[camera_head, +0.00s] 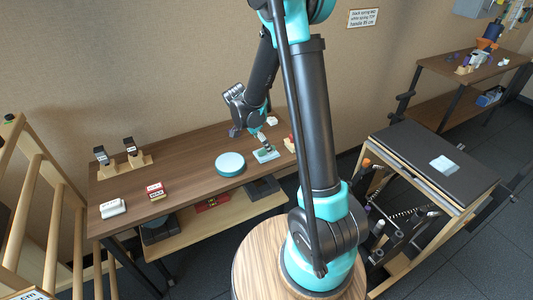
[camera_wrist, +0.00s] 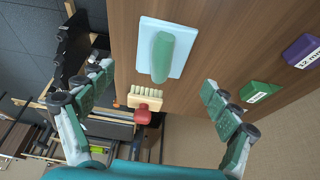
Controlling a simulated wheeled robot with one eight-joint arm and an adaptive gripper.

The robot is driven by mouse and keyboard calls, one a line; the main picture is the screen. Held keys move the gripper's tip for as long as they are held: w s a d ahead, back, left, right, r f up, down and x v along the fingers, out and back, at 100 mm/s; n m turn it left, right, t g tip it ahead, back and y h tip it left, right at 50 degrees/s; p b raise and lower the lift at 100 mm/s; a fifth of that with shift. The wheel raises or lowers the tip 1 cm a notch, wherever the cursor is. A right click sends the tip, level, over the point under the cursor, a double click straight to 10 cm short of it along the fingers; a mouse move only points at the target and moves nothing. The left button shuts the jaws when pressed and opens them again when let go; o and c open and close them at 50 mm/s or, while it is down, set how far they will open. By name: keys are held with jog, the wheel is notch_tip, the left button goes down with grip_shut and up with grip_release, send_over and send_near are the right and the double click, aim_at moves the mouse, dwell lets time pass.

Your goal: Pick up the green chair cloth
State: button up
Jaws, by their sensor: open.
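The green chair cloth (camera_wrist: 163,56) looks like a rolled, rounded green piece. It lies on a light-blue tray (camera_wrist: 146,30) on the brown table. In the head view the cloth (camera_head: 264,149) and tray (camera_head: 266,156) are small, toward the table's right end. My gripper (camera_wrist: 158,80) is open, with its two fingers spread wide and nothing between them. In the wrist view the cloth lies beyond the fingertips, between their lines. In the head view my gripper (camera_head: 248,132) hangs just above and left of the cloth, apart from it.
A brush (camera_wrist: 146,98) with a red knob lies close to the tray. A green labelled block (camera_wrist: 258,92) and a purple block (camera_wrist: 302,50) sit to its right. A round teal disc (camera_head: 230,163) lies left of the tray.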

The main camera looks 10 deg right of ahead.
jog(key=x, duration=0.5)
jog(key=shift+a, duration=0.1)
jog(key=c, duration=1.3)
jog(key=shift+c, duration=0.2)
jog(key=shift+r, duration=0.1)
notch_tip(320, 180, up, 20)
